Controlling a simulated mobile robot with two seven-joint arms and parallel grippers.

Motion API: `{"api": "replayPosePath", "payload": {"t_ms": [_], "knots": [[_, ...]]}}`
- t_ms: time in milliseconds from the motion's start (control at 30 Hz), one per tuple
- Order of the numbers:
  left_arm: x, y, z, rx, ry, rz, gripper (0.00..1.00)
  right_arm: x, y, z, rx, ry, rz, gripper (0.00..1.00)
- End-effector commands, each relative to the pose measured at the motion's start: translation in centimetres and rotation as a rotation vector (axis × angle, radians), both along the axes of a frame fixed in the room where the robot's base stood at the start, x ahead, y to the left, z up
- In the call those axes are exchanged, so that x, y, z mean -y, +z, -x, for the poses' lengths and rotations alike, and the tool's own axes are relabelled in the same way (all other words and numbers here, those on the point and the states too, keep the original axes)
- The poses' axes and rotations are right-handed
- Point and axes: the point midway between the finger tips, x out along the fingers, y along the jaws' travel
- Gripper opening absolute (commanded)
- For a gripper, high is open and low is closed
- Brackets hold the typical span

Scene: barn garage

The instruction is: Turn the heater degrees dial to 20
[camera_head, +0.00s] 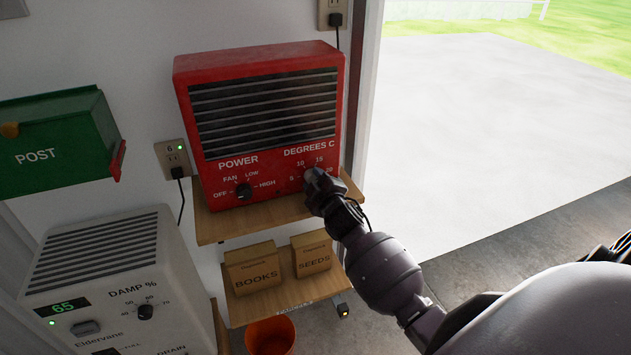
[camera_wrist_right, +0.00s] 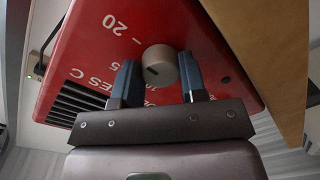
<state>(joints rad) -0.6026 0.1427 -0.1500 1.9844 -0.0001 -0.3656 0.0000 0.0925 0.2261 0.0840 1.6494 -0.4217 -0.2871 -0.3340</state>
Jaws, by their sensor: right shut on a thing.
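The red heater (camera_head: 262,120) stands on a wooden shelf, with a POWER dial (camera_head: 243,190) at its lower left. My right gripper (camera_head: 316,183) is at the DEGREES C dial at the heater's lower right and hides that dial in the head view. In the right wrist view, my gripper's (camera_wrist_right: 160,78) two blue-grey fingers are shut on the round grey degrees dial (camera_wrist_right: 160,62), one on each side. A short dark mark shows on the dial's face. The printed 20 (camera_wrist_right: 115,23) and its tick stand apart from it, upside down. My left gripper is not in view.
Below the heater, boxes marked BOOKS (camera_head: 253,268) and SEEDS (camera_head: 311,255) sit on a lower shelf. A dehumidifier (camera_head: 110,280) stands at lower left, under a green POST box (camera_head: 55,145). An orange bucket (camera_head: 271,336) is on the floor. An open doorway lies at right.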

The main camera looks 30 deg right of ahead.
Motion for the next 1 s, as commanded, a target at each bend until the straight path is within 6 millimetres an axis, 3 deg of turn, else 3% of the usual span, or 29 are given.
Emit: {"api": "replayPosePath", "payload": {"t_ms": [67,100,267,667,1000], "knots": [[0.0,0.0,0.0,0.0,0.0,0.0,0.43,0.1,0.0,0.0,0.0,-0.001,-0.001,0.15],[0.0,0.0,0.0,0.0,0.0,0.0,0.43,0.1,0.0,0.0,0.0,-0.001,-0.001,0.4],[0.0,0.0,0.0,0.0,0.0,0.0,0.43,0.0,0.0,0.0,-0.001,-0.001,0.0,0.64],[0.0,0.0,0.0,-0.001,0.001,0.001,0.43,-0.1,-0.1,0.8,-0.002,0.0,0.001,0.64],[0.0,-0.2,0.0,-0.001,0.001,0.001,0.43,-1.3,0.1,6.2,-0.002,-0.001,0.0,0.64]]}}
